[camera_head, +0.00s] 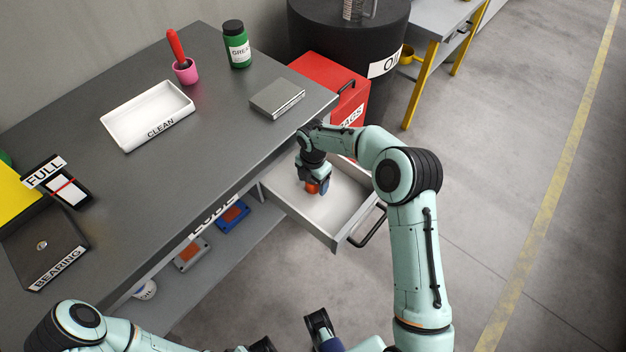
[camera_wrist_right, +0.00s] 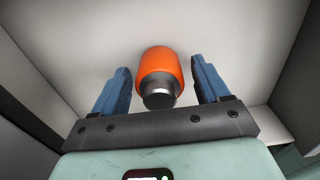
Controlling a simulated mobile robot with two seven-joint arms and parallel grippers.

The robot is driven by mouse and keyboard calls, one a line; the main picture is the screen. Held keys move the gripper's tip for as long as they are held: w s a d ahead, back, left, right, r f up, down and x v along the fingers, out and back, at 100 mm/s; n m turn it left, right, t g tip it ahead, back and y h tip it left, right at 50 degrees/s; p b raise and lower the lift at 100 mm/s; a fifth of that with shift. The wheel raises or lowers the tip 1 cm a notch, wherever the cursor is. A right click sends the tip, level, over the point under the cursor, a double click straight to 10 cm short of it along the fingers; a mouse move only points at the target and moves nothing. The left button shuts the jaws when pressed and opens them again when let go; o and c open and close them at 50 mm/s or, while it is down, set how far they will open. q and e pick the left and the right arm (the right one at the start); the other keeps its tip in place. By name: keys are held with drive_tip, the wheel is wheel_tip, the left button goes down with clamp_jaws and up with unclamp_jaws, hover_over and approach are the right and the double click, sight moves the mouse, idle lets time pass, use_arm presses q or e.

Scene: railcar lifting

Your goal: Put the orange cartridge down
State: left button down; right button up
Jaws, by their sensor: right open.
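The orange cartridge (camera_head: 312,188) is inside the open white drawer (camera_head: 335,235) in the head view. In the right wrist view the cartridge (camera_wrist_right: 160,72) shows an orange body with a dark grey end towards me, and it appears to rest on the drawer floor. My right gripper (camera_wrist_right: 163,82) is open, with one blue finger on each side of the cartridge and a visible gap to each. It reaches down into the drawer (camera_head: 314,184) in the head view. My left arm is at the bottom edge of the head view; its gripper (camera_head: 290,335) shows only in part.
The grey workbench holds a white CLEAN tray (camera_head: 148,118), a pink cup (camera_head: 186,72), a green bottle (camera_head: 237,45) and a grey box (camera_head: 277,99). A red cabinet (camera_head: 330,80) and a black drum (camera_head: 345,40) stand behind the drawer. Drawer walls surround the right gripper.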

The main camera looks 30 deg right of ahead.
drive_tip(key=shift+r, duration=0.1)
wheel_tip(320, 180, up, 12)
drive_tip(key=shift+r+p, duration=0.1)
drive_tip(key=shift+p, duration=0.65)
